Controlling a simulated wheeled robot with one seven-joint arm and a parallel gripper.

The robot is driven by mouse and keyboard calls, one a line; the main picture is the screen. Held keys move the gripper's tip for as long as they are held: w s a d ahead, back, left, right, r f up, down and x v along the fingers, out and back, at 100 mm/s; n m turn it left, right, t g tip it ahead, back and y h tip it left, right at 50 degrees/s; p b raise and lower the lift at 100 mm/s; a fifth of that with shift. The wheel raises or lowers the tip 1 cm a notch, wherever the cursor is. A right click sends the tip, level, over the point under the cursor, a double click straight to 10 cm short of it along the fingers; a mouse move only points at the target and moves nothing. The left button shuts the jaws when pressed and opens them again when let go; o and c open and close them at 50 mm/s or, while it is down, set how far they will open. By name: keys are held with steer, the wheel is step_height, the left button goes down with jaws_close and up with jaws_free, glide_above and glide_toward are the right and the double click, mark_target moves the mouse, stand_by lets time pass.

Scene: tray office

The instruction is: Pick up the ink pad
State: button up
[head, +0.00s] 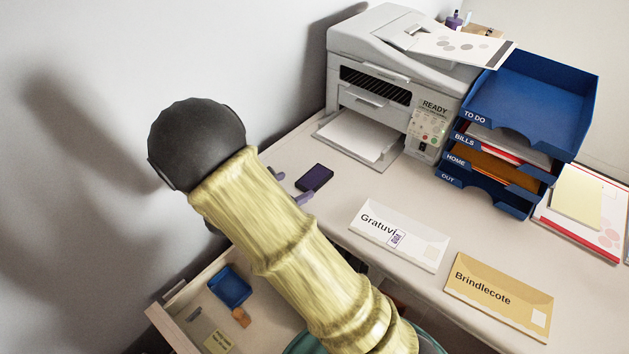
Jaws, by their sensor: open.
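A small dark purple block, which looks like the ink pad (316,177), lies flat on the desk in front of the printer. My gripper (294,185) is open, with its two purple fingers showing past my arm, just left of and below the pad in the picture. One finger appears near the pad's lower edge and the other off its left side. Nothing shows between the fingers. My arm hides the rest of the gripper, and I cannot tell its height above the desk or whether it touches the pad.
The printer (372,83) and blue letter trays (545,90) stand behind. A white envelope (415,243) and a tan envelope (480,275) lie to the right. An open drawer (268,318) below holds a blue tray (230,288). A wall is on the left.

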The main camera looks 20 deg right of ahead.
mark_target(315, 176)
steer(key=shift+x, duration=1.45)
steer(key=shift+b+x, duration=0.65)
steer(key=shift+x, duration=1.95)
steer(key=shift+s+d, duration=0.1)
steer(key=c, duration=1.1)
steer(key=shift+r, duration=0.15)
step_height(315, 176, up, 10)
steer(key=shift+f+p, duration=0.1)
steer(key=shift+p, duration=1.15)
